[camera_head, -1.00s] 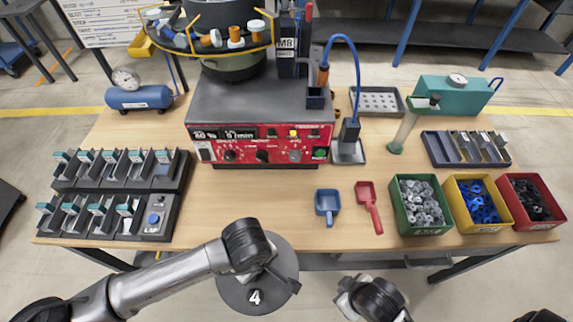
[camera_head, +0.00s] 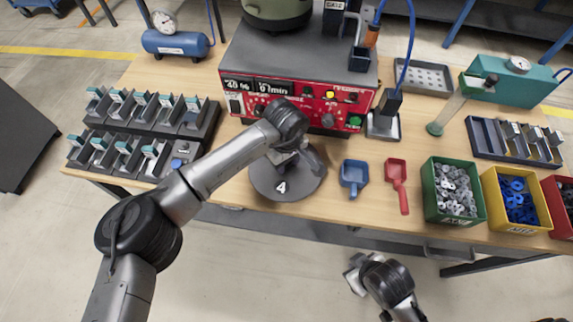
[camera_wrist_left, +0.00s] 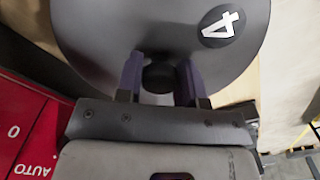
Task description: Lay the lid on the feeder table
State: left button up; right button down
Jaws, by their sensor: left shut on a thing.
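The lid (camera_head: 272,184) is a dark grey round disc marked with a white 4. It is at the front edge of the feeder table (camera_head: 235,190), in front of the red control panel. My left gripper (camera_head: 300,163) is shut on the lid's knob. In the left wrist view, the lid (camera_wrist_left: 110,30) fills the top, with the dark knob (camera_wrist_left: 157,77) between the two fingers of my left gripper (camera_wrist_left: 160,84). I cannot tell whether the lid touches the table. My right gripper (camera_head: 356,274) is low in front of the table, and its jaws are unclear.
The red-fronted feeder unit (camera_head: 300,98) stands behind the lid. Blue (camera_head: 354,174) and red (camera_head: 396,172) scoops lie right of it, then a green bin (camera_head: 432,210) of metal parts. A dark rack (camera_head: 205,115) stands left. Some bare wood shows around the lid.

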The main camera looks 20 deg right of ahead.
aim_at(287, 166)
pick_arm(q)
jog(key=shift+w+d+f, duration=0.15)
jog(key=shift+w+d, duration=0.05)
jog(key=shift+w, duration=0.1)
notch_tip(287, 166, down, 2)
jog(key=shift+f+b, duration=0.2)
jog(key=shift+b, duration=0.35)
jog(key=shift+f, duration=0.4)
jog(key=shift+f+b, duration=0.15)
jog(key=shift+b, duration=0.15)
jog(key=o, duration=1.1)
